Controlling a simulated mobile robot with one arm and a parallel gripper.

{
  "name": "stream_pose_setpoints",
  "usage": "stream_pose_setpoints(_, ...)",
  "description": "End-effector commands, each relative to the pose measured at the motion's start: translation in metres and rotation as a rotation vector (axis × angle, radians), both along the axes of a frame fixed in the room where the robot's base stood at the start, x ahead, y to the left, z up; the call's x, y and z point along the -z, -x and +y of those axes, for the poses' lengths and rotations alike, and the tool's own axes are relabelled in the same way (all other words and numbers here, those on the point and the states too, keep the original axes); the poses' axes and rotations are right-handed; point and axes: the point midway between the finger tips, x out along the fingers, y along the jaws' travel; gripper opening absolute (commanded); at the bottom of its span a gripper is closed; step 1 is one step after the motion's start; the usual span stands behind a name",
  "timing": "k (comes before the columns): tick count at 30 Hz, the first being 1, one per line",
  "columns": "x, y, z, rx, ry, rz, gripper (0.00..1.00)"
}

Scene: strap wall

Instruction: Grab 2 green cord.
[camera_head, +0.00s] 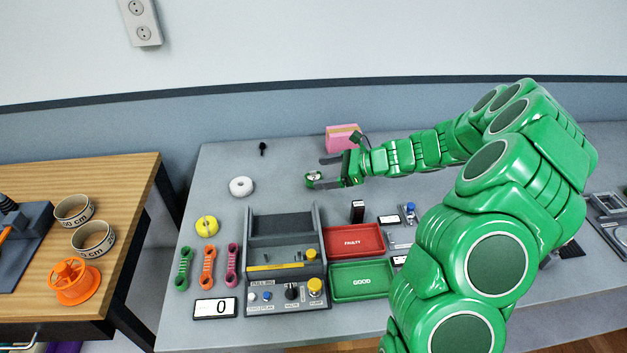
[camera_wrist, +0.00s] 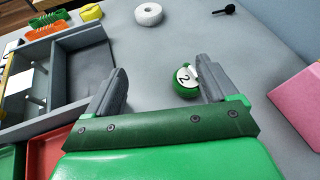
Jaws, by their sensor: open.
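A small green cord roll (camera_wrist: 186,91) with a white face marked "2" lies on the grey table, and it also shows in the head view (camera_head: 312,178). My gripper (camera_wrist: 158,72) is open, with its two grey fingers spread wide. In the wrist view the roll appears between the fingers, close beside the right finger, which covers part of its edge. I cannot tell whether they touch. In the head view my gripper (camera_head: 325,173) reaches from the right, its fingertips at the roll.
A pink box (camera_head: 342,137) stands behind my gripper. A white roll (camera_head: 241,187) and yellow roll (camera_head: 207,226) lie left. A grey test fixture (camera_head: 284,297), red tray (camera_head: 353,240) and green tray (camera_head: 362,279) stand in front.

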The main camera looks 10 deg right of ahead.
Motion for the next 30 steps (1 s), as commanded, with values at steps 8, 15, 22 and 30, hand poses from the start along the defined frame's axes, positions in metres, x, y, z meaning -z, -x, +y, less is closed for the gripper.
stream_pose_setpoints(8, 0.035, -0.023, -0.034, 0.14, -0.051, 0.087, 0.86)
stream_pose_setpoints(15, 0.042, -0.029, -0.026, 0.149, -0.055, 0.095, 0.86)
stream_pose_setpoints(22, 0.049, -0.036, -0.012, 0.149, -0.054, 0.094, 0.86)
stream_pose_setpoints(30, 0.059, -0.048, 0.013, 0.147, -0.054, 0.097, 0.86)
